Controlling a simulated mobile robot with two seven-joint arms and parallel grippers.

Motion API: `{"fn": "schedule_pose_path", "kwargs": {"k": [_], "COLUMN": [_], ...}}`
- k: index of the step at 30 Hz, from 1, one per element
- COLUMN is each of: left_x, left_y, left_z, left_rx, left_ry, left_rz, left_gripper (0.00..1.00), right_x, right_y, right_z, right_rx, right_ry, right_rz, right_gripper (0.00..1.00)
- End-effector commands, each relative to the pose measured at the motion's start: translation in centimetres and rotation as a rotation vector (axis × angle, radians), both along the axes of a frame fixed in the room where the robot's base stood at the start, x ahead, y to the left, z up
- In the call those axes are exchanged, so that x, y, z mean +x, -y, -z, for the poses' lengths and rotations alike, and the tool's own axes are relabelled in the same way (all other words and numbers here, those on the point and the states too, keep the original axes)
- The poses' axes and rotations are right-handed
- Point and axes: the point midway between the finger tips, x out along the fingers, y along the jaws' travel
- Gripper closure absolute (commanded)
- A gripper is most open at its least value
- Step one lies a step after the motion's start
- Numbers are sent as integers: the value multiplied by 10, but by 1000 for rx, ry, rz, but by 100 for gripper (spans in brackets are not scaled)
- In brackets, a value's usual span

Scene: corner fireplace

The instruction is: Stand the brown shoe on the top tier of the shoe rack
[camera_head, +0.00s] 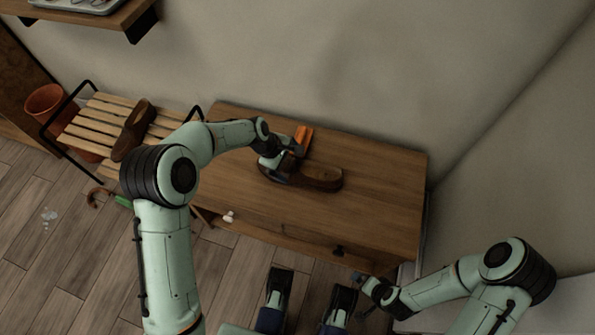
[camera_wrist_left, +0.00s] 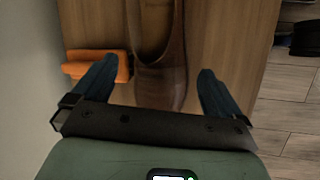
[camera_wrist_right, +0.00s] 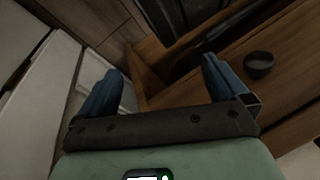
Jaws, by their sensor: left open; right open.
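A brown shoe (camera_head: 322,177) lies upright on the wooden cabinet top. It also shows in the left wrist view (camera_wrist_left: 160,50), lengthwise between my left fingers. My left gripper (camera_head: 275,172) is open at one end of this shoe, a finger on either side. The left wrist view shows gaps beside the shoe. The shoe rack (camera_head: 88,121) stands left of the cabinet, with a slatted top tier. Another brown shoe (camera_head: 134,130) rests on that tier. My right gripper (camera_wrist_right: 162,68) is open and empty near the cabinet's front right corner.
An orange block-like object (camera_head: 303,136) lies behind the shoe on the cabinet (camera_head: 375,205). A terracotta pot (camera_head: 45,99) stands behind the rack. A wall shelf (camera_head: 95,20) hangs above. A small white object (camera_head: 228,216) sits by the cabinet's front edge. Slats left of the rack's shoe are bare.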

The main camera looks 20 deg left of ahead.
Motion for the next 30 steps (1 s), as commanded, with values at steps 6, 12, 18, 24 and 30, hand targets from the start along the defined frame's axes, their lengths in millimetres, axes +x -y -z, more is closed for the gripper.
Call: {"fn": "schedule_pose_path", "kwargs": {"k": [6, 12, 18, 24, 30], "left_x": [4, 9, 9, 10, 10], "left_y": [11, 18, 18, 18, 18], "left_z": [29, 45, 44, 43, 42], "left_rx": [0, 0, 0, 0, 1], "left_ry": [-3, 1, 1, 3, 4], "left_rz": [1, 1, 1, 1, 1], "left_gripper": [0, 0, 10, 59, 60], "right_x": [12, -3, -3, -3, -2], "right_y": [8, 10, 10, 10, 10], "right_z": [15, 26, 25, 25, 24], "right_rx": [-18, -16, -16, -15, -16], "right_ry": [27, -21, -21, -21, -19], "right_rz": [16, 17, 17, 17, 16], "right_gripper": [0, 0, 0, 0, 0]}}
